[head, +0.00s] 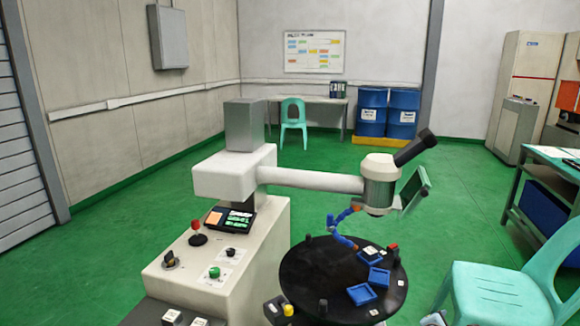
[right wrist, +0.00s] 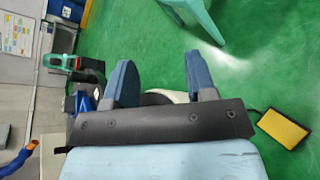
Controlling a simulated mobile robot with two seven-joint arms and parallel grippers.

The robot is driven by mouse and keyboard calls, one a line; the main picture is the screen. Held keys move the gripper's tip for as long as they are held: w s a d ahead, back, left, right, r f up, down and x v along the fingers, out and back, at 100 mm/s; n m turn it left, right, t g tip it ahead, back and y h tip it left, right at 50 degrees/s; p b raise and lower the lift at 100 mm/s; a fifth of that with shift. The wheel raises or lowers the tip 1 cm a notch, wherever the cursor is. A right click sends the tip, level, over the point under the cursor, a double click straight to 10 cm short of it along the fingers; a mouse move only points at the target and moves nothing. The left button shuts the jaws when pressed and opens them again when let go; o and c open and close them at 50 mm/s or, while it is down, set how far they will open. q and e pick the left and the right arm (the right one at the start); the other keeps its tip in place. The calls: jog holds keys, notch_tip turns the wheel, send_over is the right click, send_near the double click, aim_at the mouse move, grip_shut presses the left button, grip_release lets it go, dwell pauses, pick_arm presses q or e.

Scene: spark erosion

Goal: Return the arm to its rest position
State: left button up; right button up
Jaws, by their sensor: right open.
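My right gripper (right wrist: 162,78) is open in the right wrist view, its two blue fingers wide apart with nothing held between them. Green floor shows past the fingers, with a pale rounded thing partly hidden behind them. My left gripper is in neither view. In the head view a machine has a white horizontal arm (head: 310,180) reaching right from its column to a cylindrical head (head: 379,185). The head stands over a round black table (head: 310,270).
Blue trays (head: 361,294) lie on the black table beside a blue hose (head: 341,240). A teal chair (head: 500,290) stands at right; chair parts also show in the right wrist view (right wrist: 195,15). A yellow-topped pedal (right wrist: 283,128) lies on the floor. Open green floor lies behind the machine.

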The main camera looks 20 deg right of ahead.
jog(key=s+a+f+m+t+y, duration=0.1)
jog(key=s+a+f+m+y, duration=0.2)
jog(key=s+a+y, duration=0.55)
jog(key=s+a+f+m+t+y, duration=0.2)
jog(key=s+a+y, duration=0.2)
jog(key=s+a, duration=0.9)
jog(key=s+a+r+m+y, duration=0.3)
jog(key=s+a+r, duration=0.1)
jog(key=a, duration=0.4)
jog(key=w+a+r+m+t, duration=0.15)
jog(key=a+m, duration=0.35)
jog(key=a, duration=0.8)
pick_arm(q)
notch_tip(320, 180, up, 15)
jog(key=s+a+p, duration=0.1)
jog(key=p, duration=1.7)
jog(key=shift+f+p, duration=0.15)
jog(key=shift+p, duration=0.15)
pick_arm(e)
notch_tip(320, 180, up, 15)
jog(key=s+d, duration=0.1)
jog(key=shift+s+d+f, duration=0.15)
jog(key=shift+s+d, duration=0.05)
jog(key=shift+d, duration=0.05)
jog(key=shift+c, duration=0.3)
